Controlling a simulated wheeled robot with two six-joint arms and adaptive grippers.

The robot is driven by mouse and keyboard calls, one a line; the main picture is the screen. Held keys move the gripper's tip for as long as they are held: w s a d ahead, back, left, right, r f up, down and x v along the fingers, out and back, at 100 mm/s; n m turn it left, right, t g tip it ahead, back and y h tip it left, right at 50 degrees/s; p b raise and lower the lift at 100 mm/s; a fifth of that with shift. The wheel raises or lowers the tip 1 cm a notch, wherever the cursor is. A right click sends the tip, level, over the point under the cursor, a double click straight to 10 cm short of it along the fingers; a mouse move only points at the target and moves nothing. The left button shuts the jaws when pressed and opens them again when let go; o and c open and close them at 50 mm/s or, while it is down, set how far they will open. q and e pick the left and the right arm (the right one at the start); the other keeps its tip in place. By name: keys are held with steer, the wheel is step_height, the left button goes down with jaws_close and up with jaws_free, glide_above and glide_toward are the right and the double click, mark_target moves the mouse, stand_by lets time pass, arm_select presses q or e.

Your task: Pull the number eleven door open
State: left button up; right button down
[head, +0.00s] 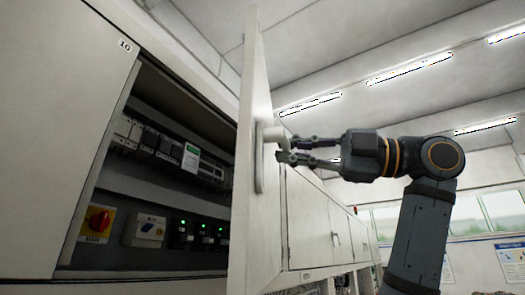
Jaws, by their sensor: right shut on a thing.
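A pale cabinet door (248,190) stands swung well out from its cabinet, seen nearly edge-on in the middle of the head view. No number shows on it from this angle. My right gripper (282,146) is shut on the door's light handle (272,134), on the door's outer face. Behind the door's left side the open compartment (160,165) shows breakers, a red and yellow rotary switch (98,222) and green-lit modules (202,232). My left gripper is not in view.
A closed door marked 10 (70,100) is at the left. More closed cabinet doors (310,215) run on behind the open door. Windows (495,212) and wall posters (512,252) are at the far right.

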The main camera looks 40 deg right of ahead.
steer(key=v, duration=0.3)
steer(key=shift+w+d+r, duration=0.2)
steer(key=c, duration=1.7)
jaws_free()
steer(key=shift+w+a, duration=0.1)
steer(key=shift+a, duration=0.1)
steer(key=shift+o, duration=1.3)
steer(key=shift+w+a, duration=0.15)
steer(key=shift+w, duration=0.05)
steer(key=shift+o, duration=0.5)
steer(key=shift+w, duration=0.1)
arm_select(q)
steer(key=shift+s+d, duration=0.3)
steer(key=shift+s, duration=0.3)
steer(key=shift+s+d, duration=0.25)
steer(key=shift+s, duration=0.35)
arm_select(e)
steer(key=v, duration=1.2)
